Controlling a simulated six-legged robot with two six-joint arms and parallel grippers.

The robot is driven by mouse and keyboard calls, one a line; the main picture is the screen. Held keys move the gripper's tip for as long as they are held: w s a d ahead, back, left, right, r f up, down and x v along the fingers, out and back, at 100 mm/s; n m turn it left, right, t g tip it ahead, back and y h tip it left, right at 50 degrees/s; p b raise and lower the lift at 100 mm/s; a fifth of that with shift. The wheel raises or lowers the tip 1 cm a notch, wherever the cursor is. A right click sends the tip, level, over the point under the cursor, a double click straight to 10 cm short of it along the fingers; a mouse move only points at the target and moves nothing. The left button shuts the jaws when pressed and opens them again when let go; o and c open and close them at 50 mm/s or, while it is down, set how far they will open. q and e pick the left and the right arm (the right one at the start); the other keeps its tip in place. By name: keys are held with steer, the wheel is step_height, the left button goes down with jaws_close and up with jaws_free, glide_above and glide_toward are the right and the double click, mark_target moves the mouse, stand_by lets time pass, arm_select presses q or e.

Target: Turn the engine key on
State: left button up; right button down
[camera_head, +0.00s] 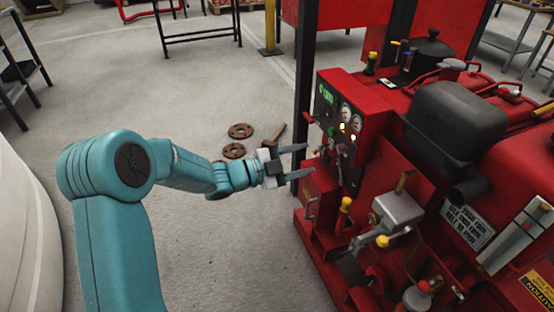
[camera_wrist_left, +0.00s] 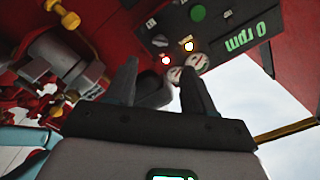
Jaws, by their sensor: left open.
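The engine's control panel (camera_head: 328,108) is a dark plate on the red pumpset, right of centre in the head view. It bears two round gauges and small lit lamps. In the left wrist view the panel (camera_wrist_left: 229,14) appears tilted, with a green "0 rpm" display (camera_wrist_left: 247,37), a red lamp (camera_wrist_left: 166,60) and a bright pale lamp (camera_wrist_left: 188,46). I cannot make out the engine key for certain. My left gripper (camera_head: 309,160) is open and empty, level, just left of the panel's lower part. Its fingers (camera_wrist_left: 160,68) point toward the panel. My right gripper is not in view.
The red pumpset, with a dark tank (camera_head: 455,118), yellow-handled valves (camera_head: 345,205) and pipes, fills the right side. A dark post (camera_head: 304,80) stands by the panel. Brown flanges (camera_head: 240,131) and a hammer-like tool lie on the floor. The floor to the left is mostly clear.

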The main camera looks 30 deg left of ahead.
arm_select(q)
steer(key=p+v, duration=0.1)
steer(key=v, duration=0.6)
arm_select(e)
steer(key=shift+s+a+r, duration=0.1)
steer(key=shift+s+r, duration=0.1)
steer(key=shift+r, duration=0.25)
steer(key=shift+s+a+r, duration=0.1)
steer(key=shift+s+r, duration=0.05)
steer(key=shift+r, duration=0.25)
arm_select(q)
steer(key=shift+s, duration=0.1)
